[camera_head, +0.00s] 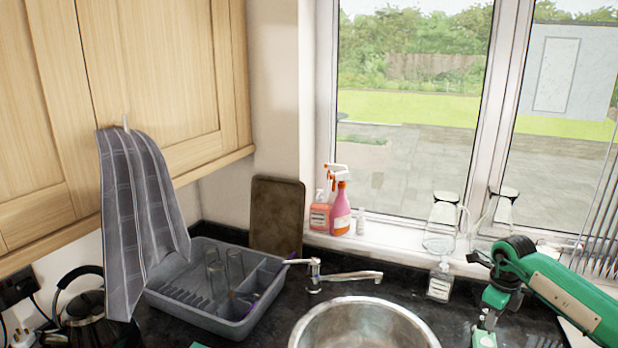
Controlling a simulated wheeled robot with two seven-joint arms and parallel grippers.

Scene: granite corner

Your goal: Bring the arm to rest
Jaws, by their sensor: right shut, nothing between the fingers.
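My green right arm comes in from the right edge and bends down over the dark counter. My right gripper (484,338) is at the bottom edge, partly cut off, just right of the sink. It is shut and empty. It looks apart from the sink and the soap bottle. My left gripper is not in view. Only a small green sliver shows at the bottom edge, left of the sink, and I cannot tell what it is.
The round metal sink (365,328) and tap (340,276) are at centre. A grey dish rack (190,312) with glasses stands left. A soap bottle (440,282) is near my arm. Glass jugs (440,228) and spray bottles (340,212) line the sill. A striped towel (140,215) hangs from the cupboard.

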